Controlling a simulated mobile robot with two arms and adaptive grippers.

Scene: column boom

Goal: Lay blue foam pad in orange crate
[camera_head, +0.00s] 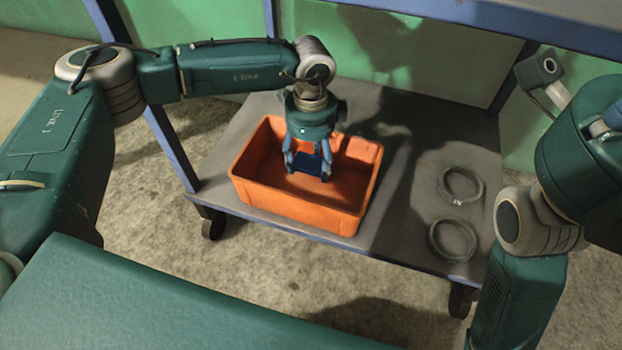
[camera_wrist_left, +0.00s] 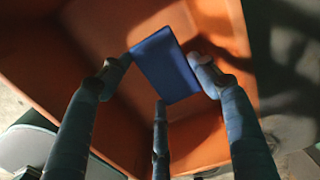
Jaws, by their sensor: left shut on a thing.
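The orange crate (camera_head: 300,205) stands on the grey lower shelf of a cart, open side up. My left gripper (camera_head: 307,174) points down into the crate. It is shut on the blue foam pad (camera_head: 306,162), which shows between its fingers. In the left wrist view the pad (camera_wrist_left: 166,66) is a blue rectangle held between the fingertips, with the crate's inside (camera_wrist_left: 95,30) behind it. I cannot tell whether the pad touches the crate floor. My right arm shows at the right edge of the head view, but its gripper is out of view.
Two dark cable rings, a rear one (camera_head: 461,184) and a front one (camera_head: 453,240), lie on the shelf (camera_head: 400,215) right of the crate. Blue cart posts (camera_head: 172,150) and an upper shelf (camera_head: 480,18) frame the space. The shelf between crate and rings is clear.

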